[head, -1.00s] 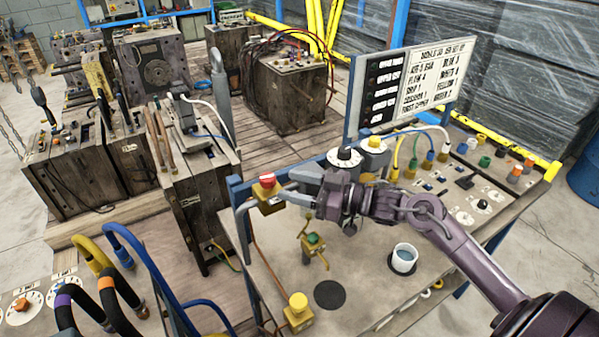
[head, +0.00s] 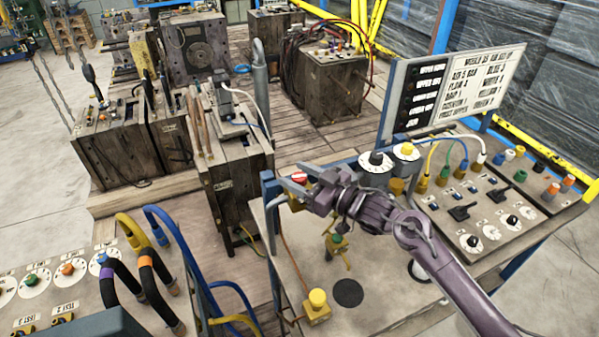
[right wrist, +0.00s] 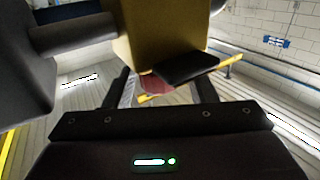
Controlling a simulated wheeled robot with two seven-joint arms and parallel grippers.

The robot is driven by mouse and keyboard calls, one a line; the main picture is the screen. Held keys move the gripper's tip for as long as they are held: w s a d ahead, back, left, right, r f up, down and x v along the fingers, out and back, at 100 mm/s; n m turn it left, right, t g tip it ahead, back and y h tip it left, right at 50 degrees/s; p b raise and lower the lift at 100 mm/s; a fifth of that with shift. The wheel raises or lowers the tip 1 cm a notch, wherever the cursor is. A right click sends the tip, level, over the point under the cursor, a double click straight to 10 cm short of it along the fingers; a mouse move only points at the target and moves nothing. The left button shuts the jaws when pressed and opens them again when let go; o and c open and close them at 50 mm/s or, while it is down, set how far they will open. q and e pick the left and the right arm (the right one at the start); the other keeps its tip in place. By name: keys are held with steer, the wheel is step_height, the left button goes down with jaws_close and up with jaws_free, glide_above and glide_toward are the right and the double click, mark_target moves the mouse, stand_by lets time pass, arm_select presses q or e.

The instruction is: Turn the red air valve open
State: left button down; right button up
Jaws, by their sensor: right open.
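The red air valve (head: 299,176) has a red top and sits at the left back corner of the bench panel, its lower body mostly hidden by my gripper. My right gripper (head: 294,184) is open at the valve, with its grey fingers close around or beside the red top. I cannot tell whether they touch it. In the right wrist view a brass-coloured block (right wrist: 160,35) fills the upper middle. A small red part (right wrist: 154,84) shows below it, partly covered by a dark piece. My left gripper is not in view.
A green-topped valve (head: 337,240) and a yellow-topped valve (head: 318,298) stand nearer on the panel (head: 300,250). A black-and-white dial (head: 376,160) is behind my wrist. A lettered sign board (head: 460,90) stands at the back. Blue and yellow hoses (head: 165,240) rise at the left.

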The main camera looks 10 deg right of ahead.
steer(key=shift+c, duration=0.2)
steer(key=c, duration=0.9)
steer(key=n+g+y+b, duration=0.2)
steer(key=shift+w+f+g, duration=0.1)
steer(key=shift+f+g, duration=0.05)
steer(key=shift+g, duration=0.15)
steer(key=shift+n+g+y+b, duration=0.45)
steer(key=shift+n+g+y, duration=0.05)
steer(key=shift+r, duration=0.2)
steer(key=o, duration=0.9)
steer(key=shift+o, duration=0.2)
